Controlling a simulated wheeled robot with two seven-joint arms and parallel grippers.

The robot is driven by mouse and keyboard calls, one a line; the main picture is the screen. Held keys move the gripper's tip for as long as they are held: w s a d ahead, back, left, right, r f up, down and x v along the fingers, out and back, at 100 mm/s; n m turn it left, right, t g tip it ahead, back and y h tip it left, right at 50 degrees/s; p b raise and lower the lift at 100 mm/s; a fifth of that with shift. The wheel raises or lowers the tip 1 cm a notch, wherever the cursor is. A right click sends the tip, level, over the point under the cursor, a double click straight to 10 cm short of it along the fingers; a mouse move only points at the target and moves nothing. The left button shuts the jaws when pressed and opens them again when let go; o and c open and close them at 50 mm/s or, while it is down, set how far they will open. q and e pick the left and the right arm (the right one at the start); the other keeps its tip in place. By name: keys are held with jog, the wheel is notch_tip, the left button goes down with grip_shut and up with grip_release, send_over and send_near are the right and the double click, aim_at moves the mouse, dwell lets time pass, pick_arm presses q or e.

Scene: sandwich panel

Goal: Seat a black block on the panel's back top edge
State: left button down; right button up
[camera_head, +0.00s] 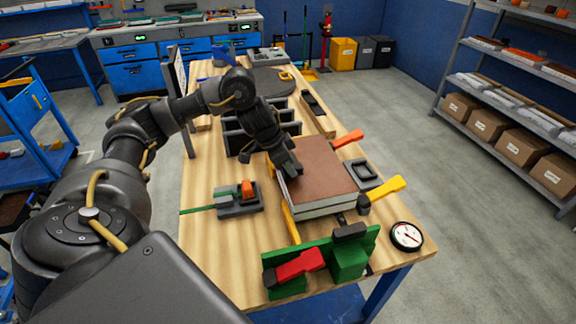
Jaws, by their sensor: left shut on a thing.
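The sandwich panel (318,172) has a brown top face and pale layered sides. It lies on the wooden table, right of centre. My left gripper (290,168) points down at the panel's left edge, near its far left corner. It is shut on a black block, which hardly stands out from the dark fingers. I cannot tell whether the block touches the panel. Another black block (350,231) sits by the green fixture (347,260) at the near edge. My right gripper is out of view.
Orange (348,139) and yellow (387,190) clamp handles stick out right of the panel. A dark rack (232,140) stands behind my gripper. A grey tool holder (238,204) lies left of the panel.

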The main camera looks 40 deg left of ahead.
aim_at(284, 173)
pick_arm(q)
jog(key=shift+s+f+g+p, duration=0.2)
jog(key=shift+s+f, duration=0.25)
jog(key=shift+f, duration=0.15)
jog(key=shift+s+f+g+p, duration=0.15)
jog(key=shift+s+f, duration=0.25)
jog(key=shift+f, duration=0.2)
jog(key=c, duration=1.4)
grip_release()
jog(key=shift+o, duration=1.4)
jog(key=shift+w+a, duration=0.1)
jog(key=shift+o, duration=0.2)
jog(key=shift+w+a+f, duration=0.15)
jog(key=shift+w+a, duration=0.15)
jog(key=shift+a, duration=0.1)
jog(key=shift+d+r, duration=0.25)
jog(key=shift+r, duration=0.25)
jog(key=p+v, duration=0.2)
jog(key=v, duration=0.8)
jog(key=shift+s+p, duration=0.25)
jog(key=shift+p, duration=0.05)
jog(key=shift+a+r, duration=0.1)
jog(key=shift+r, duration=0.05)
